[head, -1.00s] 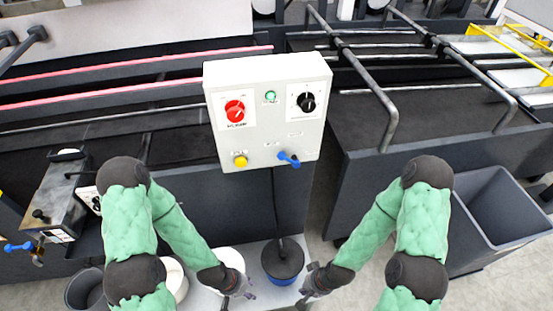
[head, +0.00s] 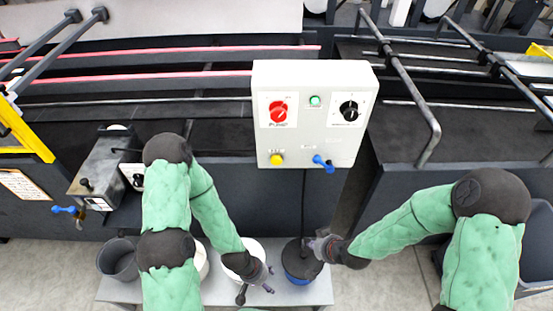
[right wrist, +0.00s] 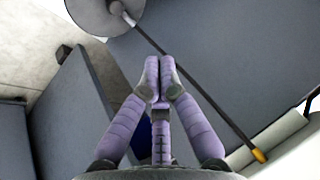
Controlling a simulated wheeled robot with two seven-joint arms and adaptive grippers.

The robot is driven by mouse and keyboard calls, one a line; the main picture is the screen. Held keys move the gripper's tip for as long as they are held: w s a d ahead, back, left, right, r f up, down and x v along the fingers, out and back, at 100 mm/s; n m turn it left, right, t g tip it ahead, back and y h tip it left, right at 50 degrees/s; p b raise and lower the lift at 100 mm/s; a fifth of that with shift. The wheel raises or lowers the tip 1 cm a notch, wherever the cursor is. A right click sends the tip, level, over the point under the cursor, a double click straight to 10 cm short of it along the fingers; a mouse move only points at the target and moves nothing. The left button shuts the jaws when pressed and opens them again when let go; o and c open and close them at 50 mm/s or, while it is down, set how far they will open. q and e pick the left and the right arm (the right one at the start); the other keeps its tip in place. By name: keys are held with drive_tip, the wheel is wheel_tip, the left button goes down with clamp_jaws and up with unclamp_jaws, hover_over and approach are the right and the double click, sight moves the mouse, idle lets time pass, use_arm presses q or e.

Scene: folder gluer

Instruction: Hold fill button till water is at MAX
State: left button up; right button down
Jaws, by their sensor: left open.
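A white control box (head: 314,113) stands in the middle of the head view. It carries a red knob (head: 279,111), a small green button (head: 315,100), a black dial (head: 349,110), a yellow button (head: 277,160) and a blue-handled lever (head: 323,163). No water level or MAX mark is visible. My left gripper (head: 268,281) is open, low over the white bucket's front. My right gripper (head: 314,244) is below the box, by the dark-lidded blue bucket (head: 299,272); its fingertips meet in the right wrist view (right wrist: 159,62).
A grey metal unit (head: 105,165) with a blue handle is at left. Machine rails (head: 412,85) lie behind, right of the box.

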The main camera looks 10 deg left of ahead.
sight(276, 161)
drive_tip(key=w+a+r+n+t+y, duration=0.1)
drive_tip(key=a+r+n, duration=0.1)
drive_tip(key=a+r, duration=0.2)
drive_tip(key=a+r+n+t+y+p, duration=0.1)
drive_tip(key=a+r, duration=0.3)
drive_tip(key=r, duration=0.6)
drive_tip(key=w+a+r+n+t+y+p, duration=0.1)
drive_tip(key=a+r+n+y, duration=0.1)
drive_tip(key=a+r, duration=0.2)
wheel_tip(276, 161, up, 3)
drive_tip(key=shift+w+r+n+t, duration=0.1)
drive_tip(key=shift+w+n+t, duration=0.2)
drive_tip(key=shift+w, duration=0.05)
drive_tip(key=shift+w, duration=0.1)
drive_tip(key=w+a+p, duration=0.1)
drive_tip(key=w, duration=0.7)
drive_tip(key=shift+w+a, duration=0.25)
drive_tip(key=shift+a, duration=0.05)
drive_tip(key=shift+w, duration=0.15)
drive_tip(key=shift+w+a, duration=0.1)
drive_tip(key=shift+w, duration=0.15)
drive_tip(key=shift+w+a+r+p, duration=0.1)
drive_tip(key=shift+w+p, duration=0.3)
drive_tip(key=shift+w, duration=0.1)
idle(2.7)
